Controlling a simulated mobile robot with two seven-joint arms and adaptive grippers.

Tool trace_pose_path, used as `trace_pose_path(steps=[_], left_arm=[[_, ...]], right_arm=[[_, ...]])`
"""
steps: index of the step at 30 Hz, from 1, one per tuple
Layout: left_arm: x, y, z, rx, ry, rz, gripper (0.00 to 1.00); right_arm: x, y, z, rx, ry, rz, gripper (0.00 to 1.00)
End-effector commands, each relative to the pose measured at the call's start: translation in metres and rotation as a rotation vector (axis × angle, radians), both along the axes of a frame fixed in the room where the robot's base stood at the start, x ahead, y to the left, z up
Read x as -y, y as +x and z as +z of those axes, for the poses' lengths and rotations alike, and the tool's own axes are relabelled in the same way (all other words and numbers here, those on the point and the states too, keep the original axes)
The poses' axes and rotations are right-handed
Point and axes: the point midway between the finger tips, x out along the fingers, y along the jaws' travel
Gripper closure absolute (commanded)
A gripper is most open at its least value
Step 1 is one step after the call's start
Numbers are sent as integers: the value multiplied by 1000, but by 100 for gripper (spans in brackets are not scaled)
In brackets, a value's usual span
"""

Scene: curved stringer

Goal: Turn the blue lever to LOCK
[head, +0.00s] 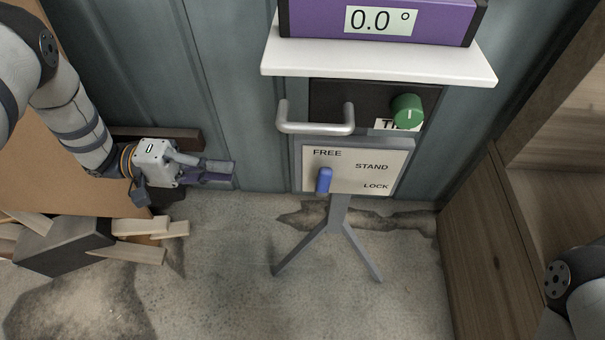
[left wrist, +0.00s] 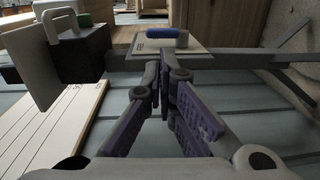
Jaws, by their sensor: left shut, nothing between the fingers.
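The blue lever (head: 324,180) is a short rounded handle on a pale sign panel (head: 352,181) marked FREE, STAND and LOCK. It stands nearly upright below the word FREE, at the panel's left side. In the left wrist view the lever (left wrist: 167,33) lies across the panel (left wrist: 146,46), beyond the fingertips. My left gripper (head: 234,173) is shut and empty. It is left of the panel at about the lever's height, pointing right, with a clear gap between. My right gripper is out of view.
A metal bar handle (head: 316,128) and a green knob (head: 407,111) are above the panel. A white shelf (head: 380,62) carries a purple box (head: 375,22) reading 0.0°. Wood pieces (head: 140,226) lie below my left gripper. A wooden cabinet (head: 490,240) stands at right.

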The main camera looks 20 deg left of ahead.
Motion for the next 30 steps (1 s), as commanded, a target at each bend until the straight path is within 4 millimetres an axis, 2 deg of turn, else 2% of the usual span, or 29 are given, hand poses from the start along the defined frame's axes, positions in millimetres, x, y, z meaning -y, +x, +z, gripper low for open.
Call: trace_pose_path(steps=[8,11,24,30], left_arm=[[6,1,1,1,-1,1,100],[20,6,1,2,-2,0,100],[110,31,-6,1,-1,1,100],[132,38,-7,3,2,2,100]], right_arm=[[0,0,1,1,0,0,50],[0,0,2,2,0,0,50],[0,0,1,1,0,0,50],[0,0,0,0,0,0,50]])
